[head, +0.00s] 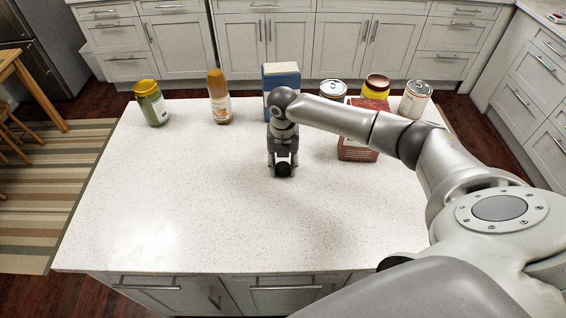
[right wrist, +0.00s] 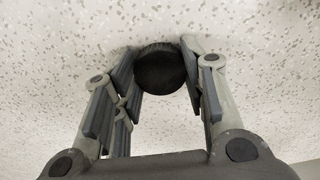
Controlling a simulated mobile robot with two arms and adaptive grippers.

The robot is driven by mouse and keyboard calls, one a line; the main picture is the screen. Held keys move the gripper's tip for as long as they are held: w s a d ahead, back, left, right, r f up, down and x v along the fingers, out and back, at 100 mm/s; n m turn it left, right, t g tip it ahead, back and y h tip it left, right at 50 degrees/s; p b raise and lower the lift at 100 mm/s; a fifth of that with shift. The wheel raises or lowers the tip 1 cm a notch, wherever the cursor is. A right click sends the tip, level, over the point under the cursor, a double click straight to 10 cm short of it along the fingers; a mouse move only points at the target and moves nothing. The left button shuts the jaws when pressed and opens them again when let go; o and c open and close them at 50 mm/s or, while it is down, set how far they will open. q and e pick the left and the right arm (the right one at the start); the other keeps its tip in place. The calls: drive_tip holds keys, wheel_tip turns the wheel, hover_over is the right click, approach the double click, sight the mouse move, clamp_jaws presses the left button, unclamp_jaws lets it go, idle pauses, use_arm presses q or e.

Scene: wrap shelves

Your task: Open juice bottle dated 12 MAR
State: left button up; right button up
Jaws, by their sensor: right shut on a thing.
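My right gripper (head: 284,162) is low over the middle of the white counter. In the right wrist view its fingers (right wrist: 160,85) are shut on a black round cap-like thing (right wrist: 160,70) with a ridged edge. Speckled counter shows around it; what is beneath it is hidden. An orange-brown bottle (head: 219,100) with a white label stands upright at the back of the counter, left of my gripper and apart from it. No date can be read on any label. My left gripper is not in view.
The counter (head: 180,220) is clear at the front and left. A green jar (head: 151,105) stands at back left. A blue box (head: 281,75), a can (head: 333,88), a yellow-banded jar (head: 376,87), another can (head: 415,100) and a red-brown package (head: 355,150) stand behind or beside my arm.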

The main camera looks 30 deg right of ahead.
drive_tip(key=o, duration=1.1)
drive_tip(key=shift+f, duration=0.15)
